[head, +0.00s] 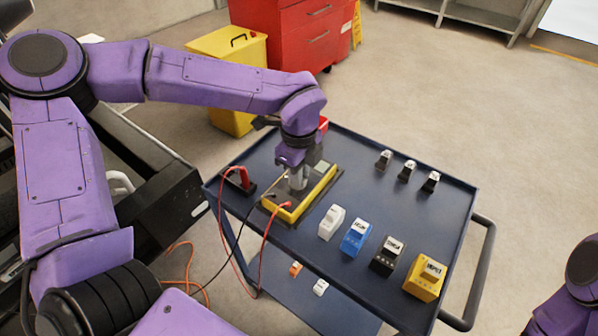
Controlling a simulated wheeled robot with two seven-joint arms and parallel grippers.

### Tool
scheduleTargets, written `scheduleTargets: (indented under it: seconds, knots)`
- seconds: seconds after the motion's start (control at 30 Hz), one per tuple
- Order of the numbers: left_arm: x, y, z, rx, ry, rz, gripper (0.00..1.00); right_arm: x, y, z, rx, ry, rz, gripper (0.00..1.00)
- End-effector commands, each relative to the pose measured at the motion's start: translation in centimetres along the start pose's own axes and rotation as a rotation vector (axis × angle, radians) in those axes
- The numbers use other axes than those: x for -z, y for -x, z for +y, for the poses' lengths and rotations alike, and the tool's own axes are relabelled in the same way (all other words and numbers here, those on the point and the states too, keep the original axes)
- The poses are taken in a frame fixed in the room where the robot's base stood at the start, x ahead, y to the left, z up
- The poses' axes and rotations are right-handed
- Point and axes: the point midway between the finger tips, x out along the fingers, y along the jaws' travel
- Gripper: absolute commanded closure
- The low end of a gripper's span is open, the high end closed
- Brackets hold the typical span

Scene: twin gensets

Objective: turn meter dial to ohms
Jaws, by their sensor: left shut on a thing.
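A yellow-rimmed meter (322,186) lies on the dark blue cart top, on a dark mat. Its small grey display shows at its far end. My left gripper (297,184) points down over the middle of the meter and is shut on its dial. The fingers and wrist hide the dial, so its setting cannot be read. Red and black leads run from the near end of the meter. My right gripper is out of view; only part of my right arm shows at the lower right edge.
A red probe in a holder (239,178) stands at the cart's left corner. White, blue, black and yellow (425,278) labelled blocks line the near side. Several small dark blocks (406,171) stand further back. A red cabinet (300,30) and yellow bin (228,45) stand behind. The cart's right middle is clear.

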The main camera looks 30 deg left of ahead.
Motion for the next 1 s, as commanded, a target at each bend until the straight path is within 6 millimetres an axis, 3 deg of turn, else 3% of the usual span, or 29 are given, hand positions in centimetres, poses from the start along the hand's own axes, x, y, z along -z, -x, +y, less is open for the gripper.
scheduleTargets:
  seconds: [0.37,1.0]
  knots:
    - [0.0,0.3,0.0,0.000,-0.115,0.000,1.00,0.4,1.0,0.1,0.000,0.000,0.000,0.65]
    - [-0.1,0.5,0.3,-0.001,-0.696,0.001,1.00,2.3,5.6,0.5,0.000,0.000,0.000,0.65]
